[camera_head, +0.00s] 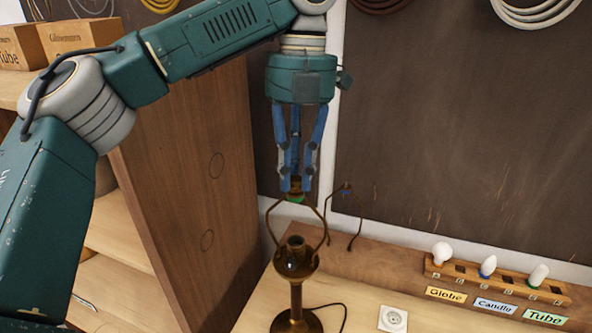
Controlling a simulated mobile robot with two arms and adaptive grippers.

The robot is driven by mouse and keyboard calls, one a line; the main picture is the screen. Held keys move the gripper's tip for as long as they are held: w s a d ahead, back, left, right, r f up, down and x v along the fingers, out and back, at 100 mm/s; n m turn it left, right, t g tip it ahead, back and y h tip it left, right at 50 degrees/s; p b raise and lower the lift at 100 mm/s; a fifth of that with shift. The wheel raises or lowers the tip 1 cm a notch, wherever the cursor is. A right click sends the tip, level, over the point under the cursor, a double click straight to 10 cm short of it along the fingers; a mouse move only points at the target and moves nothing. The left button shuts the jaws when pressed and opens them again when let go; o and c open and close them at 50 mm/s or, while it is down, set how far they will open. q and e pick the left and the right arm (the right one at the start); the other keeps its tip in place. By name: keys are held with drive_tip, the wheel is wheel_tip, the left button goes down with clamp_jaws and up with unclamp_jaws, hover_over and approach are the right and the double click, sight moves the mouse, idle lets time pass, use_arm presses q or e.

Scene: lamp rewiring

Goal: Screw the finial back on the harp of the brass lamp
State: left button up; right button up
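The brass lamp (296,262) stands upright on the bench, with its socket bare at the top. Its harp (326,222) rises around the socket, with a green mark (295,199) at the top. My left gripper (296,187) points straight down over the top of the harp. Its blue fingers are closed in on the small brass finial (297,193), which sits at the harp's top and is mostly hidden between the fingertips. Whether the finial's thread is engaged cannot be seen. My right gripper is not in view.
Behind the lamp stands another harp (358,222) with a blue mark. A wooden rack (470,275) with bulbs and the labels Globe, Candle and Tube is at right. A white outlet plate (393,319) lies on the bench. A wooden cabinet side (190,180) rises close at left.

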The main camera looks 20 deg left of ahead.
use_arm(q)
drive_tip(key=o, duration=0.5)
drive_tip(key=shift+a, duration=0.1)
wheel_tip(320, 180, up, 12)
drive_tip(key=w, duration=0.1)
drive_tip(key=shift+w, duration=0.15)
